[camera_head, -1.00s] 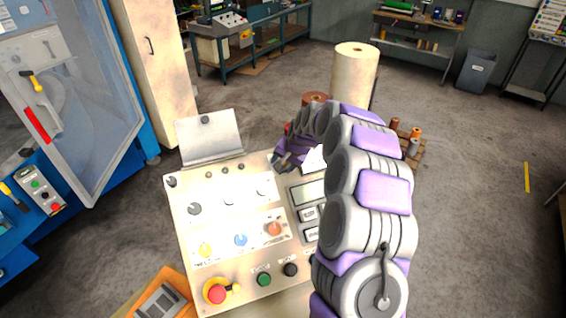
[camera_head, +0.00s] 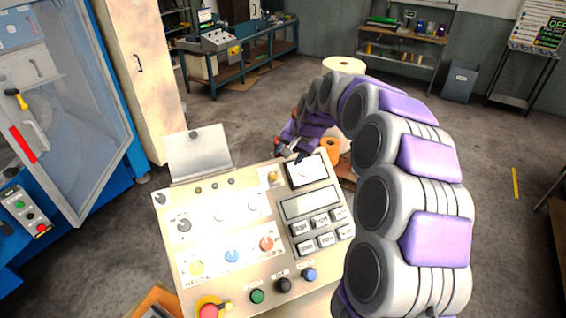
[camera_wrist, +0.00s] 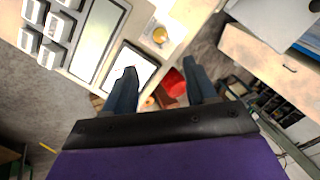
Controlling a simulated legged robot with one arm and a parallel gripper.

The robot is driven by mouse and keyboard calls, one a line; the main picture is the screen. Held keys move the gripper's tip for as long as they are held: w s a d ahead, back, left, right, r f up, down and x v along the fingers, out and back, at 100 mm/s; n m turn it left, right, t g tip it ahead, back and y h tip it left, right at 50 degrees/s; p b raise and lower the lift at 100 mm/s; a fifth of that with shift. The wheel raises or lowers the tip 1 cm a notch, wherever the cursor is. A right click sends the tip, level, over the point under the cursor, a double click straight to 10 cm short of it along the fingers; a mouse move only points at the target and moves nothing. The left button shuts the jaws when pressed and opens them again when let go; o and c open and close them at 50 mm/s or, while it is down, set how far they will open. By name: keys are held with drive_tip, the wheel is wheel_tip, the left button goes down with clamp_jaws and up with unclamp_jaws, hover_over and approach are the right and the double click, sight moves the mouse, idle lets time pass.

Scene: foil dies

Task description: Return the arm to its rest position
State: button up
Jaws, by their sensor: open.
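My arm, grey with purple pads, arches up from the lower right in the head view and bends over toward the control panel (camera_head: 215,240). My gripper (camera_head: 289,148) hangs just above the panel's far edge, close to the white display. In the wrist view my gripper (camera_wrist: 163,82) shows two dark blue fingers spread apart with nothing held between them. The left finger overlaps the white display (camera_wrist: 125,68). A yellow round knob (camera_wrist: 159,36) on the panel lies beyond the fingers. Whether the fingertips touch the panel I cannot tell.
The panel carries knobs, keys and a red stop button (camera_head: 209,311). A blue machine with a clear door (camera_head: 75,120) stands at left, beside a beige cabinet (camera_head: 145,75). A pale roll (camera_head: 343,65) stands behind my arm. The floor at right is open.

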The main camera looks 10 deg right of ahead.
drive_tip(key=shift+v, duration=0.9)
drive_tip(key=s+a+f+n+g+b, duration=0.2)
drive_tip(key=s+a+f+b, duration=0.1)
drive_tip(key=s, duration=0.7)
drive_tip(key=s+a+f+n+g+b, duration=0.1)
drive_tip(key=s+a+f+n+b, duration=0.15)
drive_tip(key=s, duration=0.75)
drive_tip(key=s+f+n+g+h+b, duration=0.1)
drive_tip(key=s+f+b, duration=0.3)
drive_tip(key=s, duration=0.9)
drive_tip(key=s+d+f+n+g+h+b, duration=0.1)
drive_tip(key=s+f+g+b, duration=0.1)
drive_tip(key=s+f, duration=0.5)
drive_tip(key=s+b, duration=0.1)
drive_tip(key=s, duration=0.5)
drive_tip(key=shift+d+f+g+h+b, duration=0.25)
drive_tip(key=shift+f+g+h+b, duration=0.05)
drive_tip(key=shift+b, duration=0.05)
